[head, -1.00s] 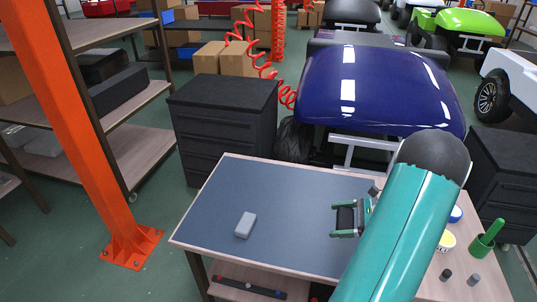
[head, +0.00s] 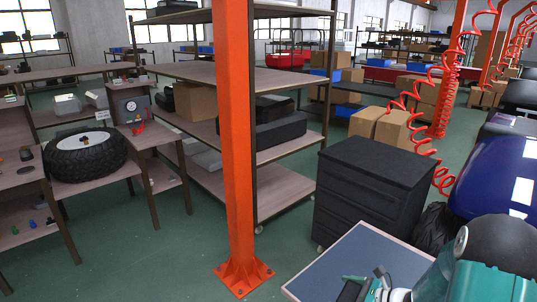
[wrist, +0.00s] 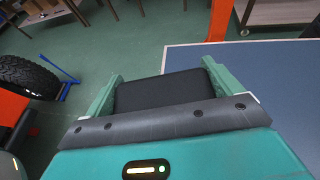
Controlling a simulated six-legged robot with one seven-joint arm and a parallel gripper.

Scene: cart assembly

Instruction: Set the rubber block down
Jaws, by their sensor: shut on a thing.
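The rubber block (wrist: 158,91) is a dark, flat-faced block between the two green fingers of my gripper (wrist: 162,70) in the wrist view. Both fingers lie along its sides and my gripper is shut on it. In the head view my gripper (head: 354,290) is low, near the bottom edge, with the dark block partly cut off there. It is over or beside the blue-topped table (head: 350,262). In the wrist view the tabletop (wrist: 265,75) lies to the right of the block, with green floor beyond and to the left. The height above the table cannot be told.
An orange post (head: 237,140) stands left of the table. A black drawer cabinet (head: 365,195) stands behind it, near a blue car body (head: 500,185). A shelf rack (head: 285,185) is farther back. A tire (head: 85,155) rests on a stand at far left. Green floor is open between.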

